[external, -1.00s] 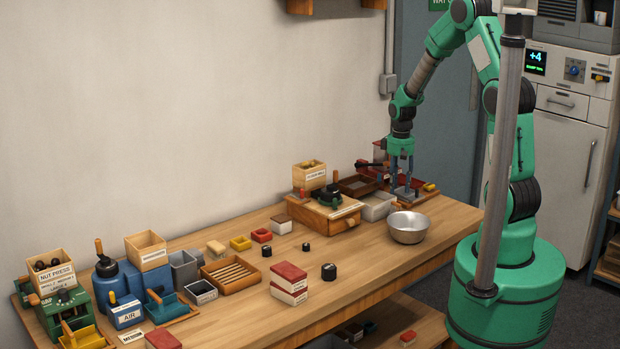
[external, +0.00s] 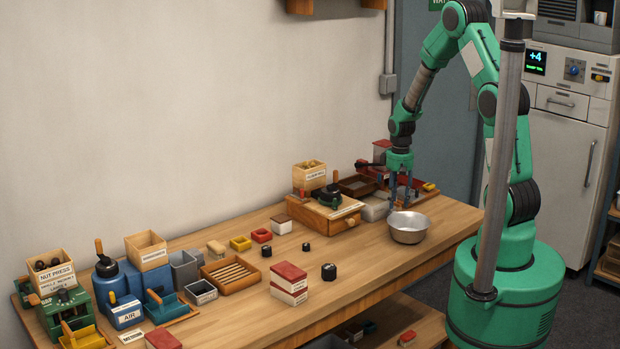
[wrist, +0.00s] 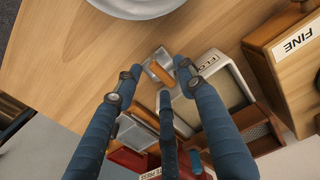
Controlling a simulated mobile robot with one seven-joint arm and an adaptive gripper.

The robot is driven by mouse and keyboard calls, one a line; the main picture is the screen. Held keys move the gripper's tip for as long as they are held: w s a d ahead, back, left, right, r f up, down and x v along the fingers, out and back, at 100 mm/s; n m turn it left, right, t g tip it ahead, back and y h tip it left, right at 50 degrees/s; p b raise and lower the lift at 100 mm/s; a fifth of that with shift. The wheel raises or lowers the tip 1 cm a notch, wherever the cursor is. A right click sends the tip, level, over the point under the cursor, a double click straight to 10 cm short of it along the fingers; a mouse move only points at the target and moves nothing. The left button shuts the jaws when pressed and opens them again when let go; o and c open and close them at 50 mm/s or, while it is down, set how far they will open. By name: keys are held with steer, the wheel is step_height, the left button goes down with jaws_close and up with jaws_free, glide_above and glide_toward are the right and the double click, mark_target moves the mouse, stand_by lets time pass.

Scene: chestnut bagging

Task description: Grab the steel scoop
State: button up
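The steel scoop, with its orange-brown handle (wrist: 158,72), lies near a light bin in the wrist view. It shows small and partly covered between my fingertips. I cannot make it out in the external view, where my fingers stand in front of that spot. My gripper (external: 400,207) points down between the light bin and the steel bowl. In the wrist view my gripper (wrist: 156,69) is open, with blue fingers apart on either side of the handle. I cannot tell whether they touch it.
A steel bowl (external: 408,230) stands close to the gripper on the near side. The light bin (external: 374,208) is just left of my fingers, and a wooden mill box (external: 328,214) stands further left.

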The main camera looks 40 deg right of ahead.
steer(key=shift+f, duration=1.3)
jaws_close()
